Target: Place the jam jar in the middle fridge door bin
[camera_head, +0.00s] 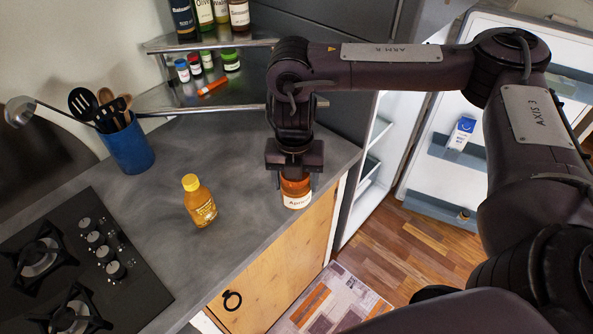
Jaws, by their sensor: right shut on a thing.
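The jam jar (297,195) is a small orange-brown jar with a white label, near the right front edge of the grey counter. My right gripper (294,174) points down from above and is shut on the jar's upper part, hiding its lid. I cannot tell whether the jar touches the counter. The open fridge door (415,165) stands at the right, with several grey-blue bins. The middle door bin (447,150) holds a blue and white carton (461,132). My right arm covers part of the door. My left gripper is not in view.
A yellow bottle (200,202) stands on the counter left of the jar. A blue utensil pot (128,148) is at the back left, beside a corner shelf (240,96) with jars and bottles. A stove (75,265) is at the lower left. A small item sits in the lower door bin (440,212).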

